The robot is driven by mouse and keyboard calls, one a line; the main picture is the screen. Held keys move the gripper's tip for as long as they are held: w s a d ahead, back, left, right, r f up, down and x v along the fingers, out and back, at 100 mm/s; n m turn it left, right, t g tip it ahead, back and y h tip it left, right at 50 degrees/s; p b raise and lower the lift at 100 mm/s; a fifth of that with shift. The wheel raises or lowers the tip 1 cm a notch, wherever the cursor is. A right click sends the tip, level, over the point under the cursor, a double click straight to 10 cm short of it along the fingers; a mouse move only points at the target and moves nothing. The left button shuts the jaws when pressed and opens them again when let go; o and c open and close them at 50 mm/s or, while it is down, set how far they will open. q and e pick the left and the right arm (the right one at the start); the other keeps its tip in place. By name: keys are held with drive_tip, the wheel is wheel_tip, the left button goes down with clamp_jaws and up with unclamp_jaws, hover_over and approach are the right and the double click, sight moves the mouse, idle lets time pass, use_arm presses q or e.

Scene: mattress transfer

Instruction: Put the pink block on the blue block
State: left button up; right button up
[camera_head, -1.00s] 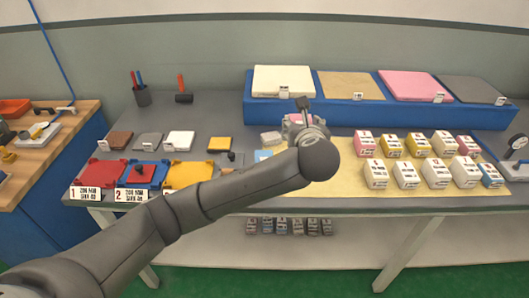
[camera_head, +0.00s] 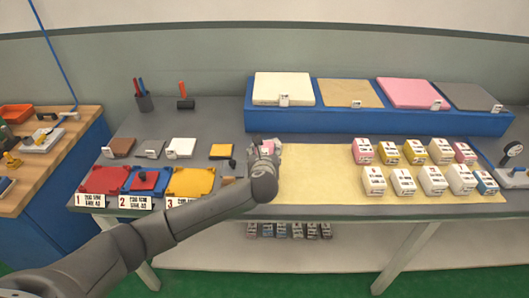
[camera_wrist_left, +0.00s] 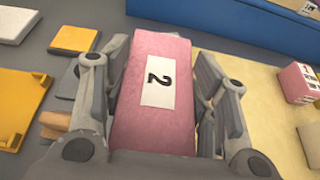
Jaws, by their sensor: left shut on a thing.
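My left gripper (camera_head: 264,150) is shut on a pink block (camera_head: 269,145) above the left end of the tan mat. In the left wrist view the pink block (camera_wrist_left: 152,110) carries a white label with a 2 and sits between the fingers of the gripper (camera_wrist_left: 158,75). A small blue block (camera_head: 487,182) stands at the right end of the front row on the mat. The light blue piece seen earlier at the mat's left end does not show now; my arm and gripper may cover it. My right gripper is not in view.
Several white, yellow and pink blocks stand on the right of the tan mat (camera_head: 318,180). Its middle is clear. A blue riser (camera_head: 350,120) with flat slabs stands behind. Red, blue and yellow trays (camera_head: 190,180) lie at the left, with small slabs behind them.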

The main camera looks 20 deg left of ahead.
use_arm(q)
drive_tip(key=o, duration=1)
drive_tip(key=shift+f, duration=0.1)
drive_tip(key=shift+c, duration=0.2)
drive_tip(key=shift+s+d, duration=0.1)
drive_tip(key=shift+s, duration=0.05)
drive_tip(key=v, duration=1.1)
drive_tip(key=shift+s+r+b, duration=0.2)
drive_tip(key=shift+s+b, duration=0.1)
drive_tip(key=shift+b, duration=0.15)
